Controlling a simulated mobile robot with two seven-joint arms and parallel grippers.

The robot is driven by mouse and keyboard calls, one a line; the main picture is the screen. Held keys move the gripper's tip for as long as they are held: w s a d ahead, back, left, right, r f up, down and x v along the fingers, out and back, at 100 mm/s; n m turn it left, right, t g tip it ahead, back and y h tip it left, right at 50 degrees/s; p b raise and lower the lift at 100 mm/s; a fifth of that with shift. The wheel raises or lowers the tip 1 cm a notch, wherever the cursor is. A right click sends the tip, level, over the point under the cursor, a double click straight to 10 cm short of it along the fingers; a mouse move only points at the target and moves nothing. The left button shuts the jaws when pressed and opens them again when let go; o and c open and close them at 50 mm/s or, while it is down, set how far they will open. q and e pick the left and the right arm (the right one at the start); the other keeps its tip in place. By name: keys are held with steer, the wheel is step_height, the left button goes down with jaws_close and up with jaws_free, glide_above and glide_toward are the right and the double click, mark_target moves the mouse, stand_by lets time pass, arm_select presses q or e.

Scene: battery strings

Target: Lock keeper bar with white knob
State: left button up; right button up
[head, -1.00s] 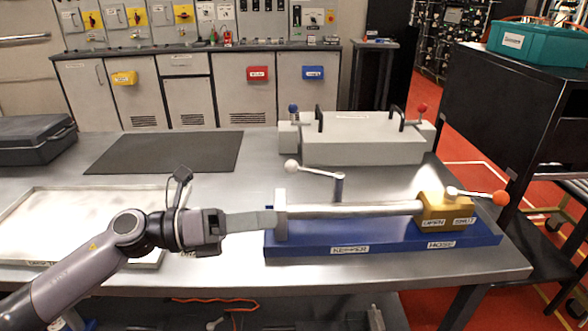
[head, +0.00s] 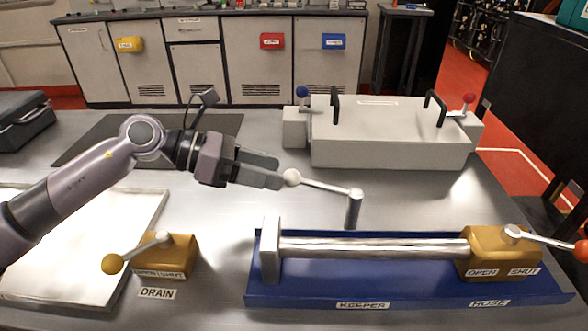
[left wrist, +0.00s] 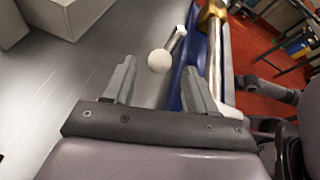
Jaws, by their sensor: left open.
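The white knob (head: 291,177) is on the end of a thin metal lever (head: 325,186), which turns on a short upright post (head: 354,208) behind the keeper bar (head: 370,247). The bar lies along the blue base marked KEEPER and HOSE (head: 400,291), between a grey end block (head: 269,250) and a yellow block marked OPEN and SHUT (head: 490,252). My left gripper (head: 279,171) is open, its fingertips at the knob's left side. In the left wrist view the knob (left wrist: 159,61) shows just beyond the gap between the open fingers (left wrist: 160,75).
A yellow DRAIN block (head: 180,262) with a yellow-knobbed lever stands at front left beside a pale tray (head: 80,225). A grey box (head: 390,140) with black handles, a blue knob and a red knob stands behind. A dark mat (head: 90,145) lies behind my left arm.

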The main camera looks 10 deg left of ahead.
mark_target(292, 175)
arm_select(q)
steer(key=x, duration=0.5)
jaws_close()
